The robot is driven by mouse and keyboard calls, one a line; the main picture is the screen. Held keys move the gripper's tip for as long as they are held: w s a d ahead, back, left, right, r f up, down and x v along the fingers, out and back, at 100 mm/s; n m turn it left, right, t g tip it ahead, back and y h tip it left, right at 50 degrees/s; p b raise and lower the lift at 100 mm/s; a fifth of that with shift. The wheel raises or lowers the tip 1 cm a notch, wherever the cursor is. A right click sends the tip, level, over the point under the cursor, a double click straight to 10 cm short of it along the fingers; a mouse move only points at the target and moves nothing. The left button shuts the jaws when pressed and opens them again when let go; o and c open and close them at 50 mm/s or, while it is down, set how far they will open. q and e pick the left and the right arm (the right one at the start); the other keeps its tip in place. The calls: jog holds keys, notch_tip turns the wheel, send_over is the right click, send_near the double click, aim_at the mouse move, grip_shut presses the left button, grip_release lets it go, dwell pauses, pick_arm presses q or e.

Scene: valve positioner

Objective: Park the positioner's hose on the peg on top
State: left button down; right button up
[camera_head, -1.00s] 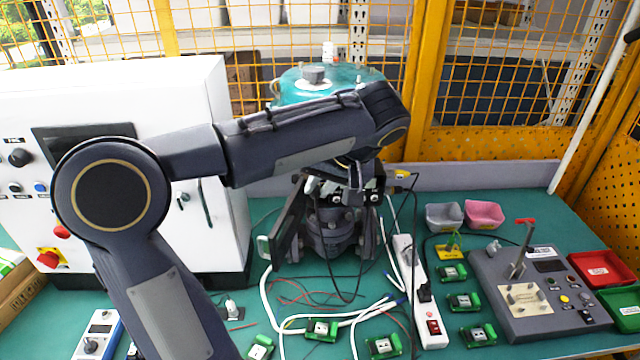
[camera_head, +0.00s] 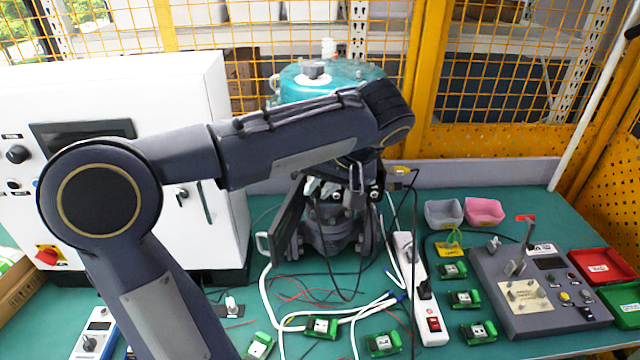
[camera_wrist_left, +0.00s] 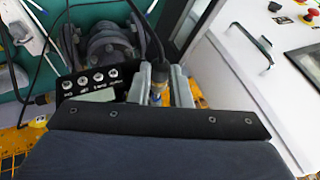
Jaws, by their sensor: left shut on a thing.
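The valve assembly stands at the back middle in the head view, its teal dome (camera_head: 296,88) showing above my left arm. A grey knob (camera_head: 314,72) and a pale upright stub (camera_head: 328,48) show at the top; I cannot tell which is the peg. The positioner's dark panel (camera_wrist_left: 92,84), with several round buttons, shows in the left wrist view. My left gripper (camera_wrist_left: 159,76) is shut on the hose's end fitting (camera_wrist_left: 156,92), beside the panel. The dark hose (camera_wrist_left: 149,32) runs up from it. My arm hides much of the positioner in the head view. My right gripper is not in view.
A white cabinet (camera_head: 225,150) stands close on the left. White cables and a power strip (camera_head: 430,310) lie in front of the valve. Several green modules (camera_head: 384,344) and a grey test box (camera_head: 530,300) sit at front right. A yellow mesh fence is behind.

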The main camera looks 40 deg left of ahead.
pick_arm(q)
jog(key=shift+s+d+b, duration=0.35)
jog(key=shift+s+d, duration=0.65)
jog(key=shift+s, duration=0.2)
jog(key=shift+w+f, duration=0.1)
